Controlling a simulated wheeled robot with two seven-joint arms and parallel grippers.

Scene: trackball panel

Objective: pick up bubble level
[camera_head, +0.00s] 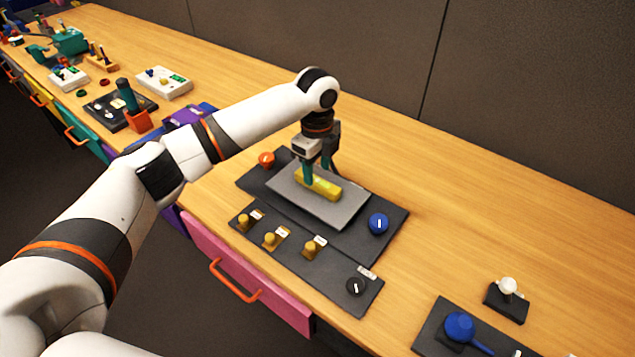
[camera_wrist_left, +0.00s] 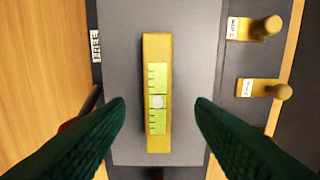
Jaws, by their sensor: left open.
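The bubble level (camera_head: 321,187) is a yellow bar lying on a grey plate (camera_head: 336,207) on the dark panel. In the left wrist view the bubble level (camera_wrist_left: 157,92) shows a pale yellow-green window with tick marks and a whitish bubble. My left gripper (camera_head: 318,170) is just above or around it in the head view. In the left wrist view its two green fingers (camera_wrist_left: 159,112) are open, one on each side of the bar, with gaps between. I cannot tell the exact height of the fingertips over the plate. My right gripper is not in view.
An orange knob (camera_head: 266,159) and a blue knob (camera_head: 378,223) flank the plate. Yellow knobs (camera_head: 270,238) and a black dial (camera_head: 355,286) sit on the front panel strip. Bare wooden bench (camera_head: 480,220) lies behind.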

